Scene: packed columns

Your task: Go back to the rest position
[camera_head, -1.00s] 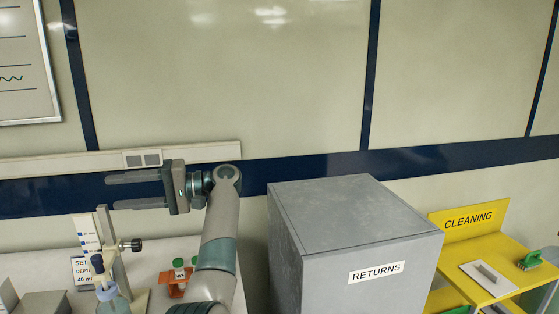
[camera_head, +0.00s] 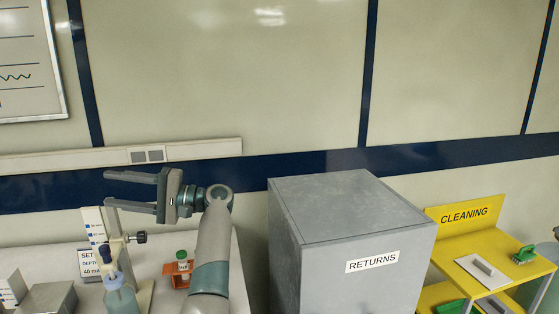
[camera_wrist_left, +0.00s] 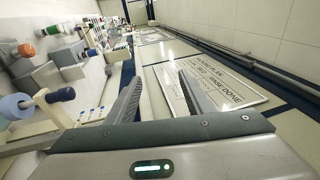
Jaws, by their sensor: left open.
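My left gripper (camera_head: 130,192) is in the head view at the left, raised above the bench in front of the wall. Its two fingers point left and stand apart with nothing between them. In the left wrist view the fingers (camera_wrist_left: 158,100) also show spread and empty, with the wall and a written board (camera_wrist_left: 205,80) beyond them. My right gripper is in neither view.
A grey RETURNS box (camera_head: 340,235) stands right of my left arm. A yellow CLEANING stand (camera_head: 470,225) is further right. On the bench (camera_head: 215,290) below are a stand with a black knob (camera_head: 138,237), a bottle (camera_head: 122,299) and a green-capped vial in an orange holder (camera_head: 181,270).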

